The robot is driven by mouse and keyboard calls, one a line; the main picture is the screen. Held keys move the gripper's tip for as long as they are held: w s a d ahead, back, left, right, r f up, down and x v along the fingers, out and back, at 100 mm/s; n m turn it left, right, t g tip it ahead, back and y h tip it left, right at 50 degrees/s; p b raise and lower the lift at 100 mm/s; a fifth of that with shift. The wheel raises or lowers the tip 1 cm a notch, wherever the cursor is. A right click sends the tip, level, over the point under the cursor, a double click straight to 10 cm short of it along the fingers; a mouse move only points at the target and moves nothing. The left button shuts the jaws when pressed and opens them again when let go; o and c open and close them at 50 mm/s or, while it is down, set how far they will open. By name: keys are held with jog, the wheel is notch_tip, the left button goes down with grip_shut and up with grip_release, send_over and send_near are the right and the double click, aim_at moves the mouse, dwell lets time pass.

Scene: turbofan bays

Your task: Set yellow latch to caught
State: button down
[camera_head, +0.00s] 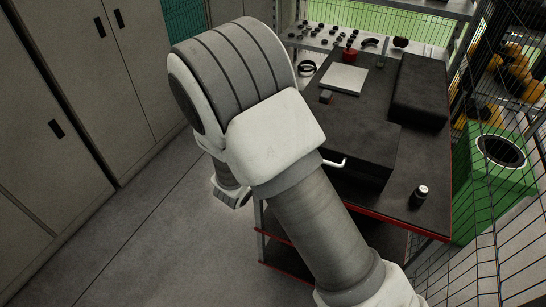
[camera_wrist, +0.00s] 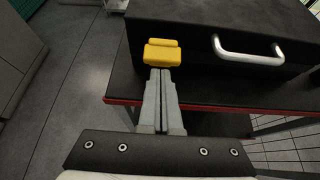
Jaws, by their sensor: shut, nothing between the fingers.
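The yellow latch (camera_wrist: 162,52) is on the front of a black box, near its left end and left of the bar handle, in the wrist view. It shows as a short upper piece above a wider lower piece. My gripper (camera_wrist: 161,74) is shut and empty, its fingertips right at the lower edge of the latch. I cannot tell whether they touch it. The black box (camera_wrist: 230,22) also stands on the cart in the head view (camera_head: 350,140). There my arm hides the latch and the fingers.
The silver handle (camera_wrist: 248,50) sticks out right of the latch. The box stands on a dark cart top with a red edge (camera_wrist: 215,106). A small cylinder (camera_head: 419,195) stands at the cart's right. Cabinets (camera_head: 75,110) stand left, with clear floor (camera_head: 140,240) between.

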jog(key=shift+b, duration=0.5)
jog(key=shift+r+p, duration=0.4)
jog(key=shift+r, duration=0.35)
